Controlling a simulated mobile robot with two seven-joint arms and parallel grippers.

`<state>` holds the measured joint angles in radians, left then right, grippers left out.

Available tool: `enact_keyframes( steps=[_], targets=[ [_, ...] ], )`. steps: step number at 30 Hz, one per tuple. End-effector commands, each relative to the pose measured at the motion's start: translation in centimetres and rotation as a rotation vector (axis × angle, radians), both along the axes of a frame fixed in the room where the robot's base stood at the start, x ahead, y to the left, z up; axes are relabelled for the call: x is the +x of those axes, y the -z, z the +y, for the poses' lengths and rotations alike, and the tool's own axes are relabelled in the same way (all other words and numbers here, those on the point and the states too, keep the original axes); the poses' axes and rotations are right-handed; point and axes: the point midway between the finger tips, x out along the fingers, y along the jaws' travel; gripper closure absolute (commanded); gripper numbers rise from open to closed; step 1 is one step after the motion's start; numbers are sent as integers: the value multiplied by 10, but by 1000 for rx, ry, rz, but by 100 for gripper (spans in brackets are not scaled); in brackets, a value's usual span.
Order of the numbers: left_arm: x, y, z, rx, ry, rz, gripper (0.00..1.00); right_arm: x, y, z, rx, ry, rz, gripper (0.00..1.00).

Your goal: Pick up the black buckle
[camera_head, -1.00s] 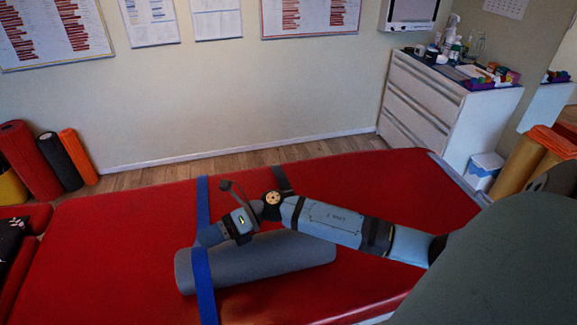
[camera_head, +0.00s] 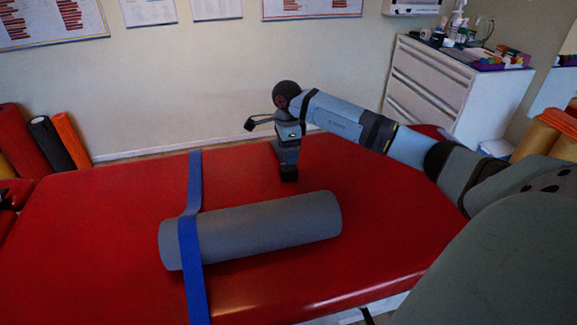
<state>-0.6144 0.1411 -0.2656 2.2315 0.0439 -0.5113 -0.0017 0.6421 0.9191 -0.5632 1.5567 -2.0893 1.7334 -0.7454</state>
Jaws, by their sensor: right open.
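I cannot make out the black buckle. My left gripper is out of view.
A grey roller (camera_head: 270,226) lies on the table, with a blue strap (camera_head: 190,240) running over its left end. A white drawer cabinet (camera_head: 430,85) stands at the back right. The table's left part is clear.

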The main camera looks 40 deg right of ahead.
Motion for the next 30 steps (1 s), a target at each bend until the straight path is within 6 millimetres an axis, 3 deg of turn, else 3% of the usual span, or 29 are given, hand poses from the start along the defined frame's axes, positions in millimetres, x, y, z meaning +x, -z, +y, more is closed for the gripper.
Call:
enact_keyframes(
  steps=[3,11,20,28,30],
  targets=[
    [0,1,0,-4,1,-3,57,0,20,0,0,1,1,28],
    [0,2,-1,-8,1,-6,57,1,35,-1,3,0,-1,28],
    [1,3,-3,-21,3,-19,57,1,77,-5,3,1,1,28],
    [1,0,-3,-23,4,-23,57,2,80,-6,1,0,-2,28],
    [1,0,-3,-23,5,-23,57,2,80,-5,1,0,-2,44]
  ],
)
